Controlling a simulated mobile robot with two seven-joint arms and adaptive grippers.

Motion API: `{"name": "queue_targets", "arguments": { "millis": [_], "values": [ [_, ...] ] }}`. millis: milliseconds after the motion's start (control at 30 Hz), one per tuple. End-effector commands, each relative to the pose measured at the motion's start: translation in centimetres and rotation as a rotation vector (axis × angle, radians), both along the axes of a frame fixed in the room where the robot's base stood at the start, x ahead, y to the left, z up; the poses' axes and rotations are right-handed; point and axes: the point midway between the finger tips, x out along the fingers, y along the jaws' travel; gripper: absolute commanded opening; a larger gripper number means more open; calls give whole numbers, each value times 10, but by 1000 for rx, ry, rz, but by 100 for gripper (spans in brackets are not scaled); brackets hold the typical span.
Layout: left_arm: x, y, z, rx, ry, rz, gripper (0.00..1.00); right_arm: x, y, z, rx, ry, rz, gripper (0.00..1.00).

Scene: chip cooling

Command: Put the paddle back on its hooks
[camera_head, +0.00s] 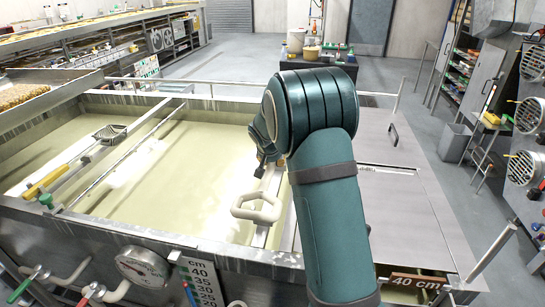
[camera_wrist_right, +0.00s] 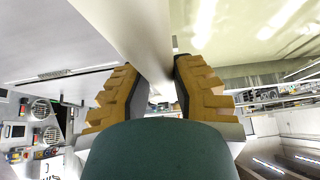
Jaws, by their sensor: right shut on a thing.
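The pale paddle shows in the head view as a D-shaped grip (camera_head: 258,208), with part of a light shaft above it. It is over the right part of the tank, and the rest is hidden by my right arm. In the right wrist view the pale shaft (camera_wrist_right: 135,32) runs between the yellow-padded fingers of my right gripper (camera_wrist_right: 155,78), which is shut on it. My left gripper is not in view. I cannot make out the paddle's hooks in either view.
The wide tank (camera_head: 225,249) holds pale yellow liquid. A mesh skimmer (camera_head: 110,133) with a yellow handle lies across its left part. A flat metal cover (camera_head: 410,215) is right of my arm. A round gauge (camera_head: 143,266) and pipes are at the front.

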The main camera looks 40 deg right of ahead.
Motion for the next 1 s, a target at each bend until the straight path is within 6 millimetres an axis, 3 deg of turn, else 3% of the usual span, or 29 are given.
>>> {"name": "queue_targets", "arguments": {
  "millis": [600,1000],
  "values": [
    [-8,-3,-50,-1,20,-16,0,1,0,-63,-2,-3,2,0],
    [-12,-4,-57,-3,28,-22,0,0,0,-73,-1,-1,1,0]
  ]
}}
